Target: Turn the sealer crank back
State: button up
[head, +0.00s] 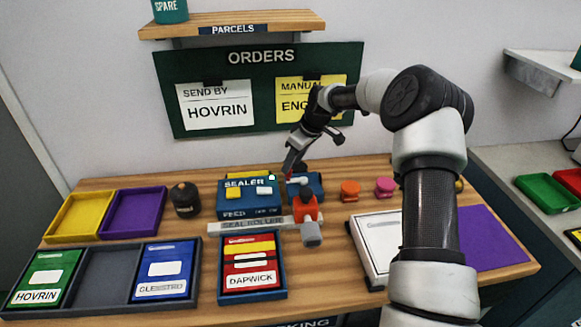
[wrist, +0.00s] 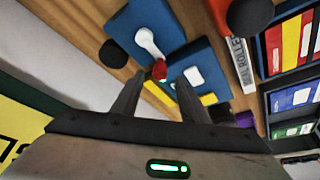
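The sealer (head: 249,211) is a blue box with yellow and white patches on the middle of the table. A white crank arm (head: 298,181) lies on a blue block at its right. In the wrist view the white crank arm (wrist: 149,42) ends in a red knob (wrist: 159,69). My gripper (head: 288,169) reaches down at the crank from above. In the wrist view my gripper (wrist: 158,82) has its two fingers apart, with the red knob between and just beyond the tips. I cannot tell whether they touch it.
An orange-red piece with a grey end (head: 306,209) stands right of the sealer. The grey seal roller strip (head: 240,226) and a DAPWICK pack (head: 250,265) lie in front. A black jar (head: 185,199) stands left. Orange (head: 349,190) and pink (head: 384,187) pieces stand right.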

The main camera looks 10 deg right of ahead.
jog(key=v, duration=1.4)
jog(key=shift+s, duration=0.15)
jog(key=shift+r, duration=0.1)
